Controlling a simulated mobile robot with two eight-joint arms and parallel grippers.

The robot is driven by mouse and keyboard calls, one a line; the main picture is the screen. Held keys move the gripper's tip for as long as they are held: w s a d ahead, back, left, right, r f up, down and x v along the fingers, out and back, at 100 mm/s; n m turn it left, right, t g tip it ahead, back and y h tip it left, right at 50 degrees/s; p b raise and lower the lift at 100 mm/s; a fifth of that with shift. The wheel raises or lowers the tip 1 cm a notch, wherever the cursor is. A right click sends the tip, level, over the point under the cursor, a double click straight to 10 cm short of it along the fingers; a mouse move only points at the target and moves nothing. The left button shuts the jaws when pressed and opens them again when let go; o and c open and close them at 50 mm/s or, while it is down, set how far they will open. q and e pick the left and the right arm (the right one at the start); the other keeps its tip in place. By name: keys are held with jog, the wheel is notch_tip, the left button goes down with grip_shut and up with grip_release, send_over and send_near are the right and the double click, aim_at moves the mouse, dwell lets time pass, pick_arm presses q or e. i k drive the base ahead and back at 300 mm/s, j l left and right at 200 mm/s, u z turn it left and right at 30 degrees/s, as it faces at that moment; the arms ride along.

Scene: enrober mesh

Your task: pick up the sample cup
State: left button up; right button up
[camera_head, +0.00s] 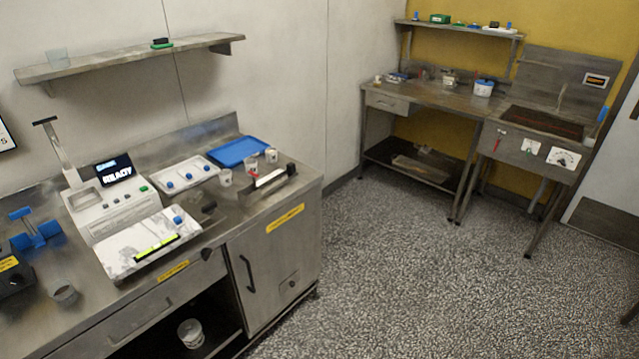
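Several small cups are in view, and I cannot tell which one is the sample cup. A small clear cup (225,178) stands on the steel bench (300,172) in front of the blue tray (238,152). Another small cup (271,156) stands to its right near the back of the bench. A grey see-through cup (65,293) stands at the bench's front left. Another clear cup (57,58) is on the wall shelf (130,58). A pale cup or stack of cups (190,333) sits in the open space below the bench. Neither of my grippers is in view.
A white instrument with a lit display (114,168) stands mid-bench, with a white panel (140,245) in front. A white tray with blue knobs (185,176) lies behind. A second bench (430,95) and a machine (540,130) stand at back right. The speckled floor (420,270) is clear.

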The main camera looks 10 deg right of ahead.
aim_at(62, 292)
jog(key=u, duration=1.45)
jog(key=i+l+u, duration=0.2)
jog(key=i+l, duration=0.15)
jog(key=l, duration=0.3)
jog(key=i+l, duration=0.15)
jog(key=l, duration=0.2)
jog(key=i+l+u, duration=0.15)
jog(key=l, duration=0.2)
jog(key=i+l+u, duration=0.1)
jog(key=l, duration=0.3)
jog(key=i, duration=0.05)
